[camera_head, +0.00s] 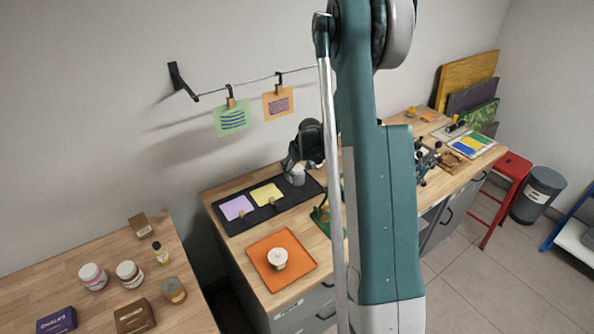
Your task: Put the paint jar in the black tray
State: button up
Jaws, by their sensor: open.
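The black tray (236,226) is a long dark rectangle on the wooden counter against the wall. A purple card and a yellow card lie on its left and middle parts. A pale grey-white jar (297,176), apparently the paint jar, stands upright at the tray's right end. My gripper (293,166) is open right at this jar, its dark fingers by the jar's upper left side. The gripper covers part of the jar, and I cannot tell whether they touch. My arm hides what lies to the right.
An orange tray (257,247) with a white jar (277,258) sits in front of the black tray. The left table holds several jars, a small bottle (160,252) and boxes. Cards hang on a line above. A red stool (511,172) stands at right.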

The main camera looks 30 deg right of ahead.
jog(key=v, duration=1.1)
jog(key=shift+s+r, duration=0.2)
jog(key=shift+r, duration=0.1)
jog(key=shift+a, duration=0.1)
dwell(0.5)
jog(key=s+a+r+t, duration=0.1)
jog(key=s+a+r, duration=0.6)
jog(key=a+r, duration=0.3)
jog(key=s+a+r, duration=0.7)
jog(key=a+r, duration=0.1)
jog(key=a, duration=0.3)
jog(key=s+a+n+t, duration=0.1)
jog(key=s+a, duration=0.6)
jog(key=s, duration=0.4)
jog(key=s+a+r, duration=0.1)
jog(key=s+a, duration=0.6)
jog(key=s, duration=0.4)
jog(key=shift+s+a+n+t+y, duration=0.3)
jog(key=shift+n+t, duration=0.1)
